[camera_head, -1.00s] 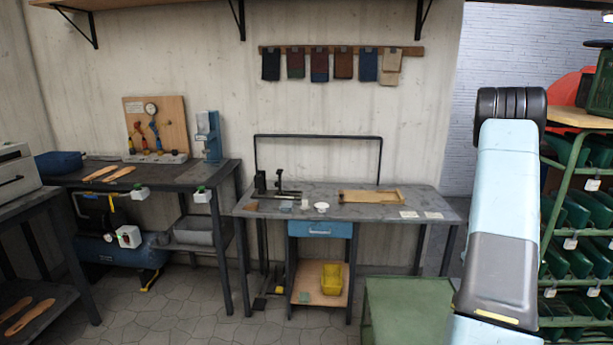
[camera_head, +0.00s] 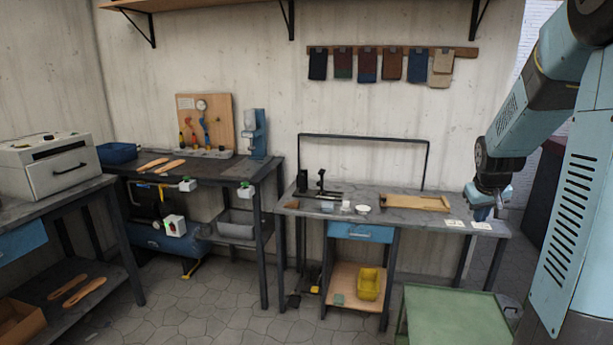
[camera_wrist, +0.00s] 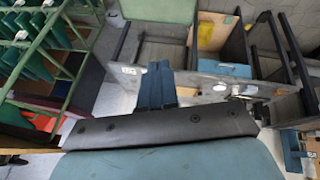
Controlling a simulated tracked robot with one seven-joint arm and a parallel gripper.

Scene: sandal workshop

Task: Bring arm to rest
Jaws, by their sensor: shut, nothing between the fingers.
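My arm (camera_head: 540,110) is at the right of the head view, light blue with black joints, bent at the elbow. Its end hangs down. My gripper (camera_head: 484,213) shows small and blue at the arm's end, in front of the right end of the workbench in the picture. How far it is from the bench top is hard to tell. In the wrist view the blue fingers of my gripper (camera_wrist: 157,84) are together, with nothing seen between them.
The grey workbench (camera_head: 405,214) holds a wooden tray (camera_head: 417,202), a white bowl (camera_head: 362,210) and cards. A green table (camera_head: 455,318) stands low before its right end. A second bench (camera_head: 210,172) is at left. The wrist view shows a green rack (camera_wrist: 62,60). The middle floor is clear.

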